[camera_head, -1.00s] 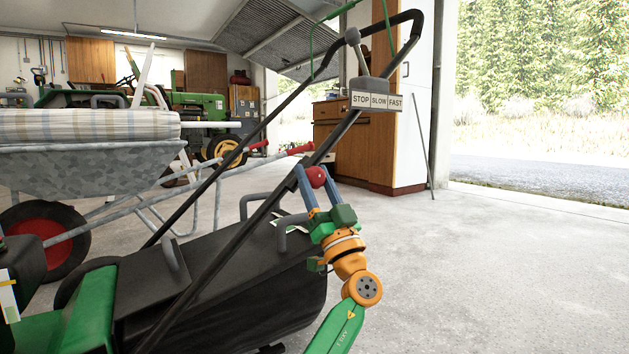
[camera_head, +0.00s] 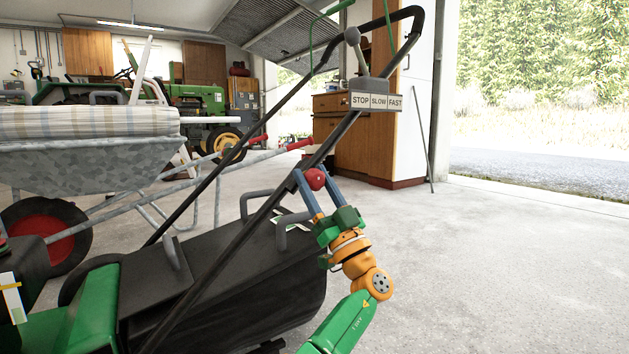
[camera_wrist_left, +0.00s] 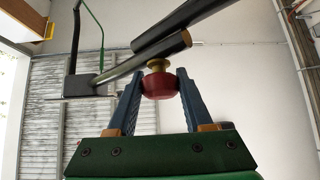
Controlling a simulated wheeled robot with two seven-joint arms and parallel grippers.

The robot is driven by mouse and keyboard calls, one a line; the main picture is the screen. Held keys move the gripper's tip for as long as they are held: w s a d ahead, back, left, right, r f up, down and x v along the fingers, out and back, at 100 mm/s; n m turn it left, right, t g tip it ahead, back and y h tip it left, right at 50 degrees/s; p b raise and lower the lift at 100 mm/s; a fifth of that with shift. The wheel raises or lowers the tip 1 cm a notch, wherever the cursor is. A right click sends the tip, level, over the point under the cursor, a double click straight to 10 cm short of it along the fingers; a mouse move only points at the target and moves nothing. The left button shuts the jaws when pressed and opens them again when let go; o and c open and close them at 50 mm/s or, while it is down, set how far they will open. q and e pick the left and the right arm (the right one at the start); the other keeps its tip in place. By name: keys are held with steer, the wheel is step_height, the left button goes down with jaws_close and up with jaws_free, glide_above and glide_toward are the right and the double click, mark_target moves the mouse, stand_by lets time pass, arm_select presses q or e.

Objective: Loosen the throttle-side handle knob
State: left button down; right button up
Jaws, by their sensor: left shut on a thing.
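The red handle knob (camera_head: 315,179) sits on the mower's black handle bar (camera_head: 283,200), on the side with the STOP/SLOW/FAST throttle plate (camera_head: 376,101). My left gripper (camera_head: 313,184) is shut on this knob, with one blue finger on each side of it. In the left wrist view the red knob (camera_wrist_left: 159,85) lies between the two blue fingertips (camera_wrist_left: 159,88), below a brass-coloured stem and the end of a dark tube. My right gripper does not show.
A wheelbarrow (camera_head: 90,165) with a checked cushion stands at the left. The black grass bag (camera_head: 230,285) is below the handle. A wooden cabinet (camera_head: 345,150) stands behind. The concrete floor at the right is clear.

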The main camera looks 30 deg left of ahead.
mark_target(318, 189)
arm_select(q)
steer(key=shift+c, duration=1.5)
jaws_free()
steer(key=shift+a, duration=0.1)
steer(key=p+v, duration=0.2)
steer(key=v, duration=0.5)
